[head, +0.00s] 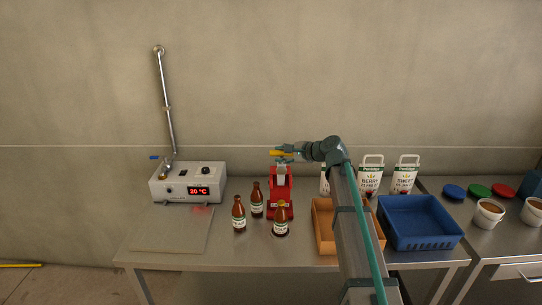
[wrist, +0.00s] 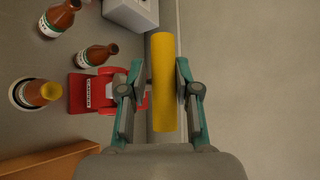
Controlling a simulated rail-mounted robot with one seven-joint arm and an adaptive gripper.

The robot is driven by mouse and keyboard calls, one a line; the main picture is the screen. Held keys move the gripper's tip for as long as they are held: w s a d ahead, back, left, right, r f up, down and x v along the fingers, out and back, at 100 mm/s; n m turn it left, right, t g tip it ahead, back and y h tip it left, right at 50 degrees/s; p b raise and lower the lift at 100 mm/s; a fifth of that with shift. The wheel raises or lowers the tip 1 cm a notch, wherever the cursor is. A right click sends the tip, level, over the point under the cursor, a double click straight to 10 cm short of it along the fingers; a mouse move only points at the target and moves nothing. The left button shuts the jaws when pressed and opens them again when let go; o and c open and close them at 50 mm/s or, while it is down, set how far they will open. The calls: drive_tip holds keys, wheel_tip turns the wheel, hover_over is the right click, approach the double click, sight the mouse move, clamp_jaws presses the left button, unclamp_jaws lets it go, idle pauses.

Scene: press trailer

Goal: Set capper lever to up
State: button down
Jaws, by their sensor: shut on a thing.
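The red capper (head: 281,192) stands upright on the metal table. Its lever ends in a yellow handle (head: 279,153), which sits above the red body. The same yellow handle fills the space between the fingers in the wrist view (wrist: 163,105). My gripper (head: 288,152) is shut on the yellow handle, reaching it from the right in the head view. The gripper's two fingers also show in the wrist view (wrist: 160,70), one on each side of the handle. The capper's red body shows lower left of the handle there (wrist: 92,92). My gripper hides part of the lever arm.
A grey box with a temperature display (head: 187,184) is at left. An orange crate (head: 323,231) and a blue crate (head: 421,224) are at right. Space above the capper is clear.

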drive_tip(key=shift+w+d+f, duration=0.1)
drive_tip(key=shift+d+f, duration=0.05)
drive_tip(key=shift+d, duration=0.05)
drive_tip(key=c, duration=1.1)
unclamp_jaws()
drive_tip(key=shift+c, duration=0.2)
drive_tip(key=shift+o, duration=0.9)
drive_tip(key=shift+w+d, duration=0.15)
drive_tip(key=shift+d, duration=0.1)
drive_tip(key=shift+s+a, duration=0.15)
drive_tip(key=shift+s, duration=0.05)
drive_tip(key=v, duration=1.2)
